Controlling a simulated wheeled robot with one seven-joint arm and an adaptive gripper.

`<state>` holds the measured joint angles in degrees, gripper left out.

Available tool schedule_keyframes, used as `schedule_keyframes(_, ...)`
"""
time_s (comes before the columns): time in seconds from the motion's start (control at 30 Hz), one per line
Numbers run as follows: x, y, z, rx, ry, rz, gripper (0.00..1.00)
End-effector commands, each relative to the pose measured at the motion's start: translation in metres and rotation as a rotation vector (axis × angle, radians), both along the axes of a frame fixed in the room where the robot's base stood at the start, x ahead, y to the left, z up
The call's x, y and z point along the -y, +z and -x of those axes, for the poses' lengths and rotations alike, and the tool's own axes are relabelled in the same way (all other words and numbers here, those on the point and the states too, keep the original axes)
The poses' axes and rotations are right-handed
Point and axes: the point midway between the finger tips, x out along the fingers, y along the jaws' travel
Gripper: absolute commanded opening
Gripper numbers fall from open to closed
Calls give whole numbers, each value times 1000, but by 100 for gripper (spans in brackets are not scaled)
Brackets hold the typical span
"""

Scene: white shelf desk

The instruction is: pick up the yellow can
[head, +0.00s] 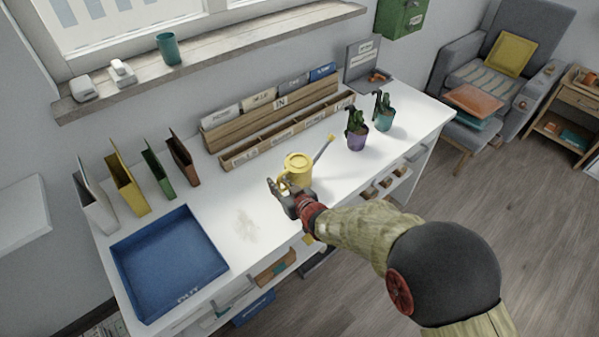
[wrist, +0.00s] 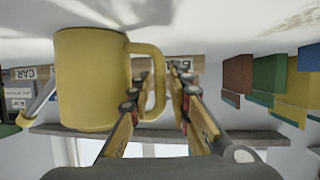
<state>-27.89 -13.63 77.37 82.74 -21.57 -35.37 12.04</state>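The yellow can (head: 297,171) is a watering can with a grey spout, standing upright on the white desk (head: 350,185). My gripper (head: 280,191) is at its near left side, by the handle. In the wrist view, which is upside down, the can's body (wrist: 90,80) is at left and its handle (wrist: 157,85) shows between the two fingers of my gripper (wrist: 160,75). The fingers are apart. I cannot tell whether either finger touches the handle.
A blue tray (head: 168,262) is on the desk's left, with several upright folders behind it. A wooden sorter (head: 275,115) stands behind the can. Two potted plants (head: 356,138) (head: 384,118) are to its right.

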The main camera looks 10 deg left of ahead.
Motion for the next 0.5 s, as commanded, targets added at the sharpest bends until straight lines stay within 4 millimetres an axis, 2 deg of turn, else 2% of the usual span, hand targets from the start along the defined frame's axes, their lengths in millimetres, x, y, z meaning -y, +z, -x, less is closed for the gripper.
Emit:
schedule_keyframes(0.3, 0, 0, 0, 0, 0, 0, 0)
schedule_keyframes(0.5, 0, 0, 0, 0, 0, 0, 0)
